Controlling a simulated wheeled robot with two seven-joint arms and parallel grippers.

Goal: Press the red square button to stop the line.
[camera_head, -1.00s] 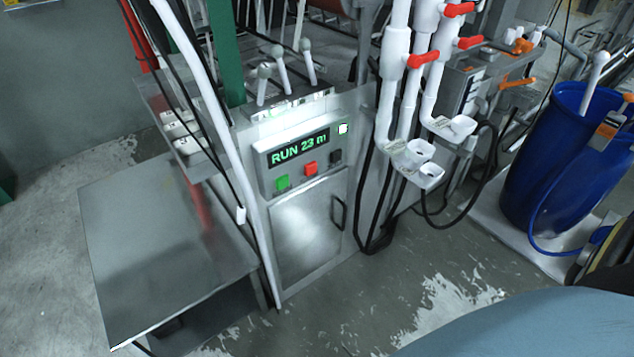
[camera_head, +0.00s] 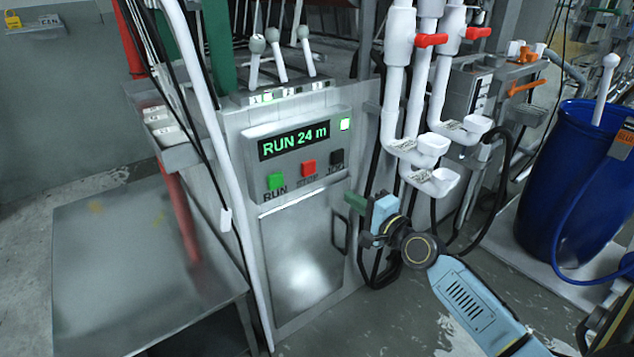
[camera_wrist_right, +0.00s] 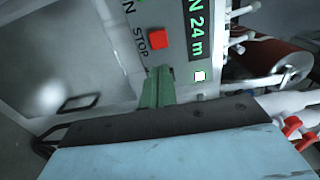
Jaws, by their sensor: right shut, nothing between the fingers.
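The red square button (camera_head: 308,167), labelled STOP, sits on the grey control panel (camera_head: 249,150) between a green RUN button (camera_head: 275,181) and a black button (camera_head: 336,157) on the right. The display (camera_head: 294,141) above reads RUN 24 m. In the right wrist view the red button (camera_wrist_right: 158,38) lies just beyond the fingertips, apart from them. My right gripper (camera_head: 365,222) is shut and empty, below and to the right of the red button; its green fingers (camera_wrist_right: 158,88) show in the wrist view. My left gripper is not in view.
A cabinet door (camera_head: 303,250) with a black handle (camera_head: 341,232) is below the panel. White pipes with red valve handles (camera_head: 431,40) stand right of it. A metal table (camera_head: 130,260) is at left, a blue barrel (camera_head: 562,185) at right.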

